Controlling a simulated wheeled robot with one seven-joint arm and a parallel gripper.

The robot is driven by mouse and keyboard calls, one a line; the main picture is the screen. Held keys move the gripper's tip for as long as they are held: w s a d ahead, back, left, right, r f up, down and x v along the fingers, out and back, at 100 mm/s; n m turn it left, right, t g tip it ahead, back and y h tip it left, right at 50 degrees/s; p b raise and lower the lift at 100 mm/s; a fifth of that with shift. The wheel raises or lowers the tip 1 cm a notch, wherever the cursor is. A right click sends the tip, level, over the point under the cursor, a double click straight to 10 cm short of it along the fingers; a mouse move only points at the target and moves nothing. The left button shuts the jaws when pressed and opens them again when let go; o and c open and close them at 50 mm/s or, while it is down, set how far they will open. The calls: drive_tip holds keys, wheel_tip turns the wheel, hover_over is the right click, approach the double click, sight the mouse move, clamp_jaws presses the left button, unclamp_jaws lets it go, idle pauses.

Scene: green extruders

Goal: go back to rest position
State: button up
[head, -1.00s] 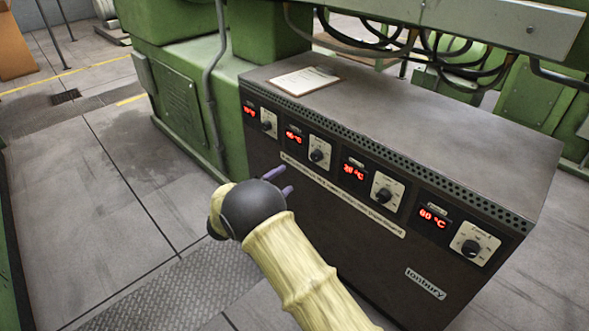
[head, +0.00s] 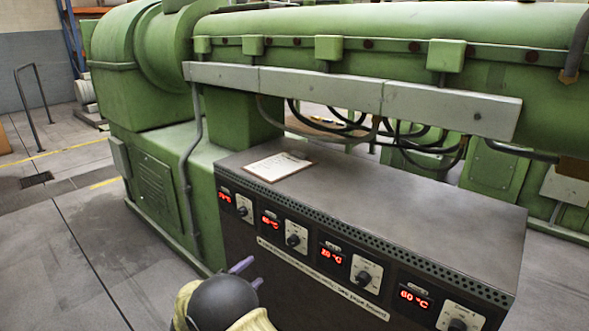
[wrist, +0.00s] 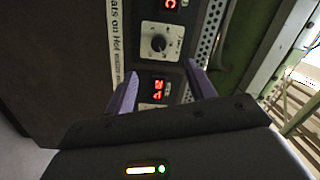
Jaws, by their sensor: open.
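My gripper (head: 248,274) is low in the head view, in front of the dark control cabinet (head: 375,215). Its two purple fingers point toward the cabinet front and stand apart with nothing between them. In the wrist view the fingers of my gripper (wrist: 160,85) are spread, with a round knob (wrist: 158,43) on a pale plate and red digits beyond them. I cannot tell from these views how far the fingertips are from the panel.
A clipboard with paper (head: 266,166) lies on the cabinet top. The large green extruder (head: 390,65) stands behind, with black cables (head: 335,120) hanging under it. The grey floor (head: 50,270) at the left is clear.

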drive_tip(key=w+d+r+n+y, duration=0.6)
drive_tip(key=d+n+y, duration=0.1)
drive_tip(key=s+d+n+g+y, duration=0.3)
drive_tip(key=d+n, duration=0.2)
drive_tip(key=d, duration=0.2)
drive_tip(key=s+d+f+n+g, duration=0.1)
drive_tip(key=s+d+n+g, duration=0.2)
drive_tip(key=s+d, duration=0.45)
drive_tip(key=s+d+n+g, duration=0.3)
drive_tip(key=s+d, duration=0.1)
drive_tip(key=s, duration=0.7)
drive_tip(key=s+d+f+n+g, duration=0.1)
drive_tip(key=s+d+n+g, duration=0.3)
drive_tip(key=s, duration=0.5)
wheel_tip(320, 180, up, 38)
drive_tip(key=d+m+p, duration=0.1)
drive_tip(key=p, duration=3.7)
drive_tip(key=shift+s+p, duration=0.15)
drive_tip(key=shift+p, duration=0.15)
drive_tip(key=shift+w, duration=0.2)
